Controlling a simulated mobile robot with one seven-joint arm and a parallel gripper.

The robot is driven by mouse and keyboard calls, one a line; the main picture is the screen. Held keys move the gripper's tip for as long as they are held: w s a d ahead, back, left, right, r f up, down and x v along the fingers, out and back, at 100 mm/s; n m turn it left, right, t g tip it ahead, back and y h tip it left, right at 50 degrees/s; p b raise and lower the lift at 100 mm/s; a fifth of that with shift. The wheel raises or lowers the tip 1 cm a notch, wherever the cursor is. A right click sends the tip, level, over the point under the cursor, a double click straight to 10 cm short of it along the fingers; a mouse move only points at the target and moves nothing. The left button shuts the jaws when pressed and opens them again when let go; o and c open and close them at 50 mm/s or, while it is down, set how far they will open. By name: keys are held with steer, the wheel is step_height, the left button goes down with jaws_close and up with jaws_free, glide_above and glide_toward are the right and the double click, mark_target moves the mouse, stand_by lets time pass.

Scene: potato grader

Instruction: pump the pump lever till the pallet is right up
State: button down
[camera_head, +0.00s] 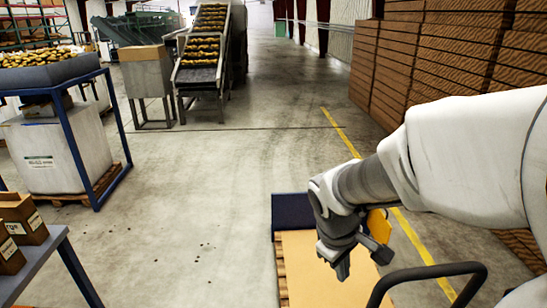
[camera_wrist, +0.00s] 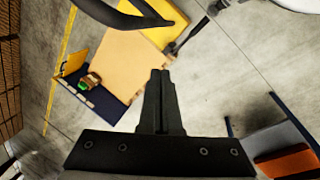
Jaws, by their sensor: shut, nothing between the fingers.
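My gripper (camera_head: 342,270) points down over the tan board top (camera_head: 308,285) of the pallet in the head view. In the wrist view its two dark fingers (camera_wrist: 161,75) are together with nothing between them. A thin dark rod (camera_wrist: 188,38), which may be the pump lever, slants beside a yellow body (camera_wrist: 165,32) at the top of the wrist view. The fingers are apart from it. A black curved bar (camera_head: 432,272) stands at the lower right of the head view and crosses the wrist view's top (camera_wrist: 115,17). I cannot tell the pallet's height above the floor.
A dark blue panel (camera_head: 292,211) edges the pallet's far side. A small brown and green object (camera_wrist: 90,82) lies near it. Stacked wooden crates (camera_head: 440,50) line the right. A blue-framed table (camera_head: 35,272) stands at left. The middle floor is clear.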

steer(key=a+f+n+g+b, duration=0.2)
steer(key=f+n, duration=0.3)
steer(key=f, duration=1.4)
steer(key=a+f+n+g+b, duration=0.2)
steer(key=f+n, duration=0.4)
steer(key=f, duration=1.3)
steer(key=shift+a+b, duration=0.5)
steer(key=shift+b, duration=0.5)
steer(key=shift+f, duration=0.1)
steer(key=b+x, duration=0.1)
steer(key=x, duration=0.3)
steer(key=b+x, duration=0.1)
steer(key=x, duration=0.4)
steer(key=b+x, duration=0.2)
steer(key=x, duration=0.3)
steer(key=shift+s+a, duration=0.15)
steer(key=shift+s, duration=0.15)
